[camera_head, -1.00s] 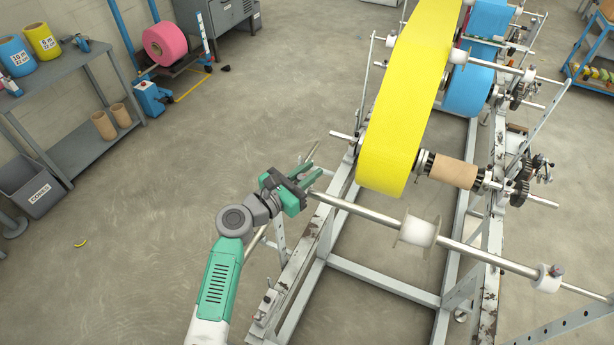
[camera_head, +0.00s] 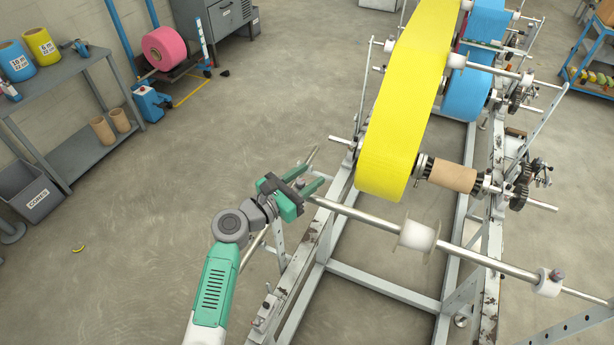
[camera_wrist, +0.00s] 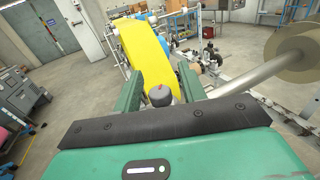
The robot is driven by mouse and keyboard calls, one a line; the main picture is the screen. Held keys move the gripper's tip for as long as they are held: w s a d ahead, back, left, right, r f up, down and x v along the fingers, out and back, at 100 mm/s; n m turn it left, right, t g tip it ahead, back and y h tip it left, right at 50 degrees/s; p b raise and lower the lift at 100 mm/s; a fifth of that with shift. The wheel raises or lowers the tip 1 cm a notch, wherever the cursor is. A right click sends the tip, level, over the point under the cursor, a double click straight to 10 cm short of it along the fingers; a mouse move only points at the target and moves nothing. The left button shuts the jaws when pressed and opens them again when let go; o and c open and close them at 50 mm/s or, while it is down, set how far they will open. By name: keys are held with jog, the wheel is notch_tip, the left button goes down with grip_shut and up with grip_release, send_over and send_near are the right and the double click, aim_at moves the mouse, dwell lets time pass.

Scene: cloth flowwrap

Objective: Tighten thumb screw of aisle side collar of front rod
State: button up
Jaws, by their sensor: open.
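The front rod (camera_head: 475,256) is a bare steel bar running from my gripper down to the right. My gripper (camera_head: 316,182) is at its left end, with its green fingers apart. In the wrist view, a dark round thumb screw (camera_wrist: 160,95) with a red mark stands between the two open fingers (camera_wrist: 160,88). I see a gap on each side of it. The collar under this screw is hidden by my gripper in both views. The rod also shows in the wrist view (camera_wrist: 250,80), just right of the fingers.
A white flanged hub (camera_head: 417,235) sits midway along the rod. A white collar (camera_head: 547,283) with its own dark screw is towards the right end. A large yellow roll (camera_head: 405,110) and a brown core (camera_head: 452,174) are behind.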

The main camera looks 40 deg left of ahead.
aim_at(297, 185)
jog(key=s, duration=0.7)
jog(key=shift+s+a+p, duration=0.25)
jog(key=shift+a+p, duration=0.05)
jog(key=shift+a, duration=0.1)
jog(key=shift+w, duration=0.1)
